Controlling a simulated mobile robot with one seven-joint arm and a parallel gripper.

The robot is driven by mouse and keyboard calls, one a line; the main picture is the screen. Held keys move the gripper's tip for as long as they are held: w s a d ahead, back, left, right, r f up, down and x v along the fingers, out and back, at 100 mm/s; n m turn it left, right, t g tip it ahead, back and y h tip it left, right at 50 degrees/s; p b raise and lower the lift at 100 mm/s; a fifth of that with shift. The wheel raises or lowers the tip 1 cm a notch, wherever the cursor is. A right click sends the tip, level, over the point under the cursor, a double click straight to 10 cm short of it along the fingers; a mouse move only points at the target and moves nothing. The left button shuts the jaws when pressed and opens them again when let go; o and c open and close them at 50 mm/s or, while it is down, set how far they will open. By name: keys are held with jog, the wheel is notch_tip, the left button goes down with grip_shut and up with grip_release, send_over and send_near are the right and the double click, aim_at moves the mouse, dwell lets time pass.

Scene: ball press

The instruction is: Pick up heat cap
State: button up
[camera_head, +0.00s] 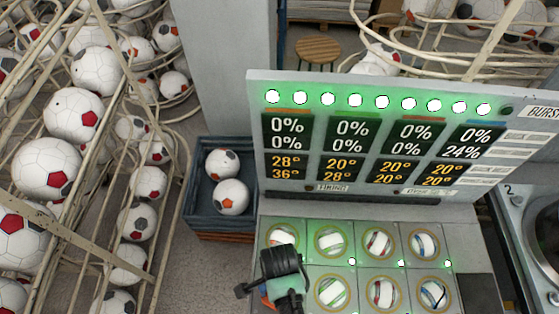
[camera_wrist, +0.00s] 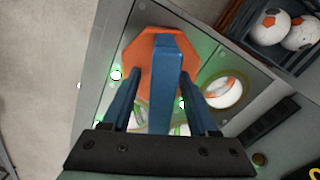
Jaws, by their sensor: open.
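The heat cap appears to be the orange, many-sided plate (camera_wrist: 140,52) with an upright blue handle (camera_wrist: 166,85) in the wrist view. It lies over the grey panel of round sockets. My gripper (camera_wrist: 165,78) is open, with one blue finger on each side of the handle. A gap shows between each finger and the handle, so I see no grip. In the head view my gripper (camera_head: 286,292) is at the front left of the socket panel, and only a small orange edge (camera_head: 265,296) shows beside it. The rest of the cap is hidden there.
The socket panel (camera_head: 342,280) holds several striped balls under round rims. Behind it stands a display board (camera_head: 385,145) with percentages and green-lit lamps. A blue crate (camera_head: 190,205) with two footballs stands to the left, beside wire racks of footballs (camera_head: 48,168).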

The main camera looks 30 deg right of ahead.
grip_shut()
jog(key=shift+r, duration=0.1)
dwell(1.3)
